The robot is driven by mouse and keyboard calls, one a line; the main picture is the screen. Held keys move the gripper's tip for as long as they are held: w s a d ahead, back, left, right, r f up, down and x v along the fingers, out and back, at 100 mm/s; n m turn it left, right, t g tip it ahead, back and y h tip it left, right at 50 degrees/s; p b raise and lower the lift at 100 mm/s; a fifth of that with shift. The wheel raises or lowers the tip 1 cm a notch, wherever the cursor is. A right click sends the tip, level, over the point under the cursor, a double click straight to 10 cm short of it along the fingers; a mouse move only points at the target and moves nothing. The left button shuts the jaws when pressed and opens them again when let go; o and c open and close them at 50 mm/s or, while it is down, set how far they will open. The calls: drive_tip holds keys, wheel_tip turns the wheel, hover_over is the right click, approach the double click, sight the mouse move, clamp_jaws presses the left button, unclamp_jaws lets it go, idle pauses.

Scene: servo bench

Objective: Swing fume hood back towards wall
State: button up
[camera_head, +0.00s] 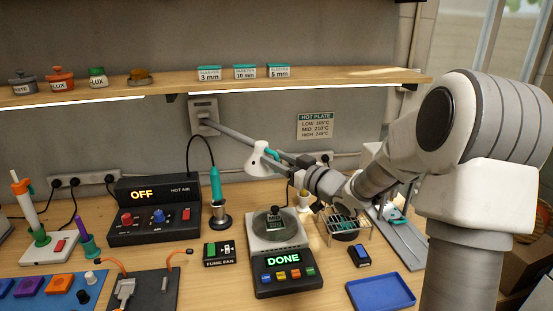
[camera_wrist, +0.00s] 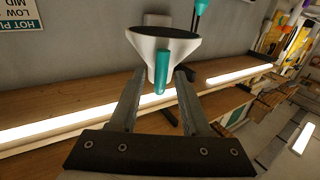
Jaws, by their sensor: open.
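The fume hood (camera_head: 262,161) is a white cone on a grey arm that reaches out from a wall bracket (camera_head: 203,112). It hangs above the bench, to the back left of the hot plate scale. In the wrist view the hood (camera_wrist: 150,42) is straight ahead, with a teal handle (camera_wrist: 160,76) pointing toward me. My gripper (camera_wrist: 161,80) is open, with one finger on each side of the handle. In the head view my gripper (camera_head: 283,160) is right beside the hood, and its fingers partly cover the handle. Contact between fingers and handle cannot be told.
The hot plate (camera_head: 283,240) showing DONE carries a small pot (camera_head: 274,222) below the hood. A hot air station (camera_head: 155,211) and its teal-handled tool (camera_head: 216,190) stand to the left. A shelf (camera_head: 190,83) with jars and boxes runs above. A blue tray (camera_head: 381,293) lies front right.

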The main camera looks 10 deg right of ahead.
clamp_jaws()
drive_tip(key=shift+w, duration=0.1)
idle(1.4)
